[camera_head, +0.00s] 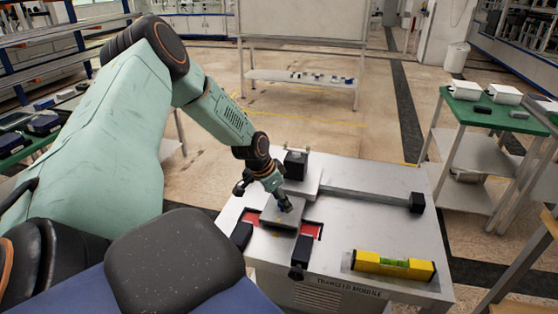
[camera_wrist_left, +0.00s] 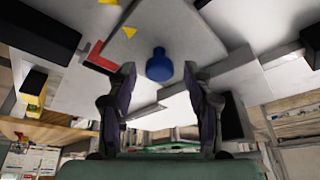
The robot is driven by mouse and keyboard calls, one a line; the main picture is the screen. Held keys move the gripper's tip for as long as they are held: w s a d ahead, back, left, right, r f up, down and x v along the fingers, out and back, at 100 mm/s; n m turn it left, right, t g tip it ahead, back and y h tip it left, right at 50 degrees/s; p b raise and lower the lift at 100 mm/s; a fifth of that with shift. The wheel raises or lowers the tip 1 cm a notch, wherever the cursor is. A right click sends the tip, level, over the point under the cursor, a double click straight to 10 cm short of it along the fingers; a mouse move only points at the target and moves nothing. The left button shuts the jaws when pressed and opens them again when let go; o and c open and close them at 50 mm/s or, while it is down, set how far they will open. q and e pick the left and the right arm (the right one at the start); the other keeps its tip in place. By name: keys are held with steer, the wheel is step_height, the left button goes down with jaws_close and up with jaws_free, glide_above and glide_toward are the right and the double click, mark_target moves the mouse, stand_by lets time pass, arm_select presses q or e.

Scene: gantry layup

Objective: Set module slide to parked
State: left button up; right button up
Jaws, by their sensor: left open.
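The transfer module (camera_head: 375,225) is a pale bench-like unit in front of me. A grey plate (camera_head: 280,217) lies on its top between red patches (camera_head: 311,230), seemingly the module slide. My left gripper (camera_head: 284,204) is just over this plate and covers part of it. In the left wrist view a round blue knob (camera_wrist_left: 159,66) stands on the pale surface. My left gripper (camera_wrist_left: 159,78) is open there, one finger on each side of the knob with gaps visible. Whether the fingertips reach down to the knob's height is unclear. My right gripper is not in view.
A grey rail (camera_head: 350,193) runs right to a black end block (camera_head: 417,202). A black block (camera_head: 295,165) stands behind the gripper. A yellow level (camera_head: 393,265) lies at the module's front right. A green-topped table (camera_head: 482,118) with white trays stands at right.

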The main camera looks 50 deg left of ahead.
arm_select(q)
steer(key=v, duration=0.7)
steer(key=shift+r, duration=0.2)
stand_by(0.4)
steer(key=shift+s, duration=0.1)
stand_by(0.6)
